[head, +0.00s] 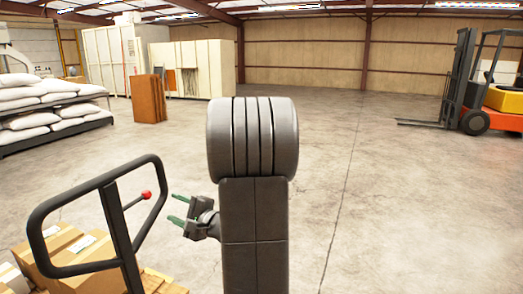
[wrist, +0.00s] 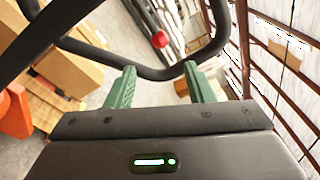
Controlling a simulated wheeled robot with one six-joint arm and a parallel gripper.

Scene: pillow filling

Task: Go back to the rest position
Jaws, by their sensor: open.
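My gripper (head: 178,209) is left of my upright arm in the head view, with its green fingertips pointing left. In the wrist view my gripper (wrist: 160,88) shows two green fingers spread apart with nothing between them. A black pallet jack handle (head: 98,180) with a red knob (head: 146,194) stands just left of my gripper. In the wrist view the handle (wrist: 75,45) crosses beyond and close to the fingers, and I cannot tell whether they touch. The red knob (wrist: 160,39) shows past the gap between the fingers.
Cardboard boxes (head: 75,250) sit at the lower left by the pallet jack. White sacks (head: 38,105) lie stacked on racks at the left. A forklift (head: 490,85) stands at the far right. A brown stack (head: 148,98) stands further back. The floor (head: 400,200) to the right is clear.

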